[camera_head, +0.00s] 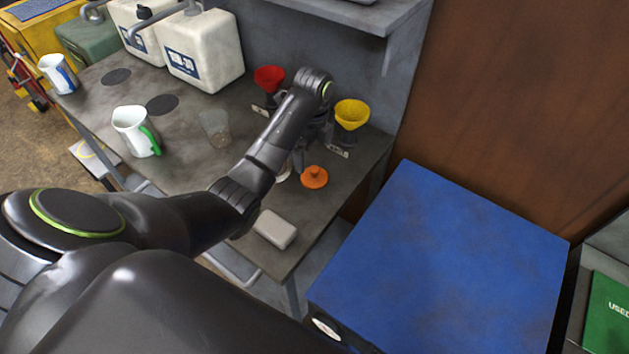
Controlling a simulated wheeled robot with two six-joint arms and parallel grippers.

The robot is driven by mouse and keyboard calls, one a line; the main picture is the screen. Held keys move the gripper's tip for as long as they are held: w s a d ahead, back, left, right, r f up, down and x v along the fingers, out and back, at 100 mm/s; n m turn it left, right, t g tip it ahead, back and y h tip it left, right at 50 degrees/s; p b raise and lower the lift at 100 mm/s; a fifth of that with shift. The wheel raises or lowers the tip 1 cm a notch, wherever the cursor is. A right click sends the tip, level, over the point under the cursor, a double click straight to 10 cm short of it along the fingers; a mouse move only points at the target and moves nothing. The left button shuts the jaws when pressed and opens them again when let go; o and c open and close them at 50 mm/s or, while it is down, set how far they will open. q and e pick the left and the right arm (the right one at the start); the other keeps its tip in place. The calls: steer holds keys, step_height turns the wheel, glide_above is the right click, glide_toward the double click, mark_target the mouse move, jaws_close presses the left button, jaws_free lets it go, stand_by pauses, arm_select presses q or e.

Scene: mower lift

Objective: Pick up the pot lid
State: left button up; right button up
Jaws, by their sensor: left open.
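The pot lid appears to be the small round orange piece with a knob (314,178) on the grey workbench (185,130), near its right end. My left arm reaches across the bench from the left. My left gripper (308,158) points down just behind the orange lid and is open. Its fingers are small and dark, partly hidden by my arm, and I cannot tell whether they touch the lid. A pale round thing (283,174) shows partly from behind my arm, left of the lid. My right gripper is not in view.
A yellow funnel (352,115) and a red funnel (269,78) stand close behind my left gripper. A clear cup (215,128), a white jug with a green handle (135,131) and a pale block (274,229) are on the bench. A blue-topped cabinet (440,265) stands right.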

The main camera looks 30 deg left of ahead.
mark_target(314, 169)
arm_select(q)
step_height(314, 169, down, 3)
steer(key=shift+r+p, duration=0.1)
steer(key=shift+p, duration=0.2)
steer(key=f, duration=0.2)
steer(key=f+p, duration=0.1)
steer(key=f, duration=0.1)
steer(key=shift+s+d+f, duration=0.15)
steer(key=shift+d+f, duration=0.05)
steer(key=shift+f, duration=0.5)
